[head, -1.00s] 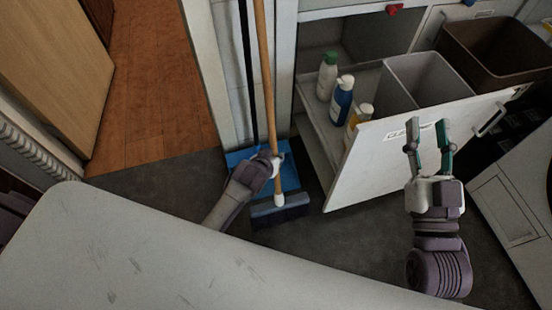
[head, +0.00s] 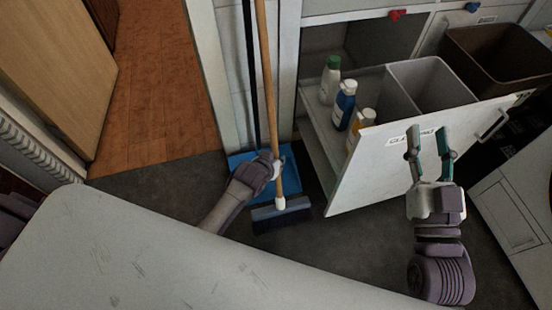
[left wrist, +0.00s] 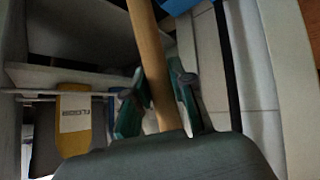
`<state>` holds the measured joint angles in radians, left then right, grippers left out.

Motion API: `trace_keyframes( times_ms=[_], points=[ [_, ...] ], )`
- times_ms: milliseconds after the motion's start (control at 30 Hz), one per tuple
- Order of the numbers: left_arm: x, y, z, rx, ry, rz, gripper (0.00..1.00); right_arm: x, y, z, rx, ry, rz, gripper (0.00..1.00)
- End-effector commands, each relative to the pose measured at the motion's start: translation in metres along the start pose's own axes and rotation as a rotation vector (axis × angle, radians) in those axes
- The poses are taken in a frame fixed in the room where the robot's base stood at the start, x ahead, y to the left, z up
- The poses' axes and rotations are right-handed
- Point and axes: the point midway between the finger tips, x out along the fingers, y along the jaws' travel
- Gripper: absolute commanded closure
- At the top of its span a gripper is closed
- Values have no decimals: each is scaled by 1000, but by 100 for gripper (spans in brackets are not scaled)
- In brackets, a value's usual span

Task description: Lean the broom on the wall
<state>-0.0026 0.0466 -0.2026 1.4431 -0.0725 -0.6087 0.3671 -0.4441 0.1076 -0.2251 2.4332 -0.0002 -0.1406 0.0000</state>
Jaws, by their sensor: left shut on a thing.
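The broom has a wooden handle (head: 267,80) and a grey-blue head (head: 281,213) with dark bristles. It stands nearly upright with its head low by the floor, in front of the white wall section (head: 229,75). My left gripper (head: 277,165) is around the lower handle, above the broom head. In the left wrist view the broom handle (left wrist: 152,65) passes between the green fingers of my left gripper (left wrist: 160,108), which is shut on it. I cannot tell whether the handle's top touches the wall. My right gripper (head: 431,142) is open and empty in front of the drawer.
A blue dustpan (head: 243,161) with a dark stick stands behind the broom. A pulled-out drawer (head: 365,170) with several bottles (head: 345,103) and a grey bin (head: 430,85) is to the right. A pale tabletop (head: 120,250) fills the front. An open doorway is at left.

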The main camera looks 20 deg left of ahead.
Motion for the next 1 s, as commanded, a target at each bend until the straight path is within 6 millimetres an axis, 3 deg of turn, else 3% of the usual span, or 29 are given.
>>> trace_keyframes(
  times_ms=[333, 367, 500, 833, 1000],
  points=[
    [1, 0, 0, 0, 3, 1, 100, -2, 0, 4, 1, -19, 2, 60],
    [1, 0, 0, 1, 3, 1, 72, -2, 0, 4, 1, -19, 2, 60],
    [1, 0, 1, 1, 2, 1, 49, -2, 0, 4, 1, -18, 2, 60],
    [0, -1, 4, 0, -4, -1, 48, 0, 0, 1, -3, -9, -2, 60],
    [-13, 0, 3, 0, -2, 0, 48, 0, 0, 2, -2, -11, -1, 60]
  ],
)
